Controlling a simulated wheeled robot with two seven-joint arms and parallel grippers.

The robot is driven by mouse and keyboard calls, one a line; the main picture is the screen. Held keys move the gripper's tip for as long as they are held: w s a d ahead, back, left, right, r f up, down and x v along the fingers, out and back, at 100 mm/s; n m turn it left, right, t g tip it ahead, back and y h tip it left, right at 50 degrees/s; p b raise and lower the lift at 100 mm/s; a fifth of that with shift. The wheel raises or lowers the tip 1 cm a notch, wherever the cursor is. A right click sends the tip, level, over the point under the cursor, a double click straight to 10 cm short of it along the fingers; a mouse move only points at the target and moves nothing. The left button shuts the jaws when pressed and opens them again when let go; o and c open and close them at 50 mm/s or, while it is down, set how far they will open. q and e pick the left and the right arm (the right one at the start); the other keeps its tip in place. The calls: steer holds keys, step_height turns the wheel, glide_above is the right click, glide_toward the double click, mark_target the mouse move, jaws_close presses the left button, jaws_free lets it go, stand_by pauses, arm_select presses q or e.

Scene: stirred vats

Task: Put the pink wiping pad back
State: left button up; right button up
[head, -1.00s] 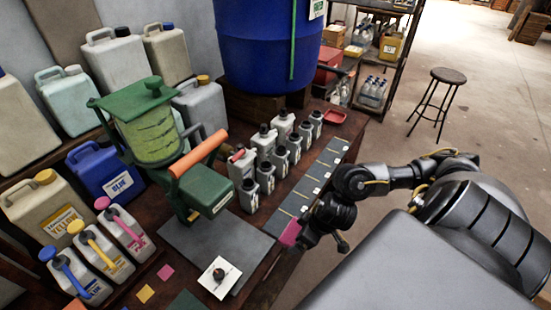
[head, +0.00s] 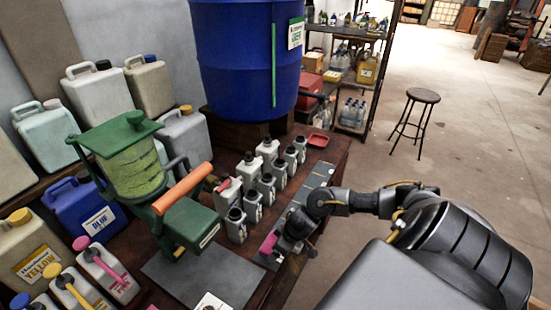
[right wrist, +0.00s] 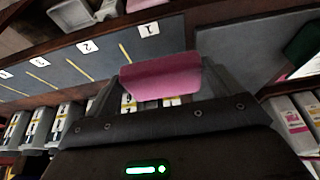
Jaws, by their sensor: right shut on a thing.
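The pink wiping pad (right wrist: 161,76) is held between the fingers of my right gripper (right wrist: 158,84) in the right wrist view. In the head view the pad (head: 269,244) shows as a small pink patch at the tip of my right gripper (head: 278,248). The gripper is over the front part of the grey strip with numbered, yellow-lined spaces (right wrist: 98,52). In the head view this strip (head: 318,183) runs along the table's right edge. I cannot tell whether the pad touches the strip. My left gripper is not in view.
Several grey bottles (head: 268,189) stand in rows left of the strip. A green machine with an orange handle (head: 181,190) stands by a dark grey mat (head: 190,276). A blue drum (head: 246,62) and a red tray (head: 319,140) are behind. A stool (head: 414,108) stands on open floor.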

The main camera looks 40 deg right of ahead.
steer(key=shift+w+d+f, duration=0.15)
steer(key=shift+w+f, duration=0.45)
steer(key=shift+f, duration=0.1)
steer(key=shift+w+d+f, duration=0.15)
steer(key=shift+w+f, duration=0.4)
steer(key=shift+f, duration=0.15)
steer(key=shift+w+d+f, duration=0.1)
steer(key=shift+w+f, duration=0.1)
steer(key=shift+f, duration=1.55)
steer(key=shift+f+b, duration=0.1)
steer(key=shift+b, duration=0.2)
steer(key=o, duration=0.7)
steer(key=shift+r, duration=0.25)
steer(key=p+v, duration=0.1)
steer(key=v, duration=1)
steer(key=shift+s+r, duration=0.3)
steer(key=shift+r, duration=0.05)
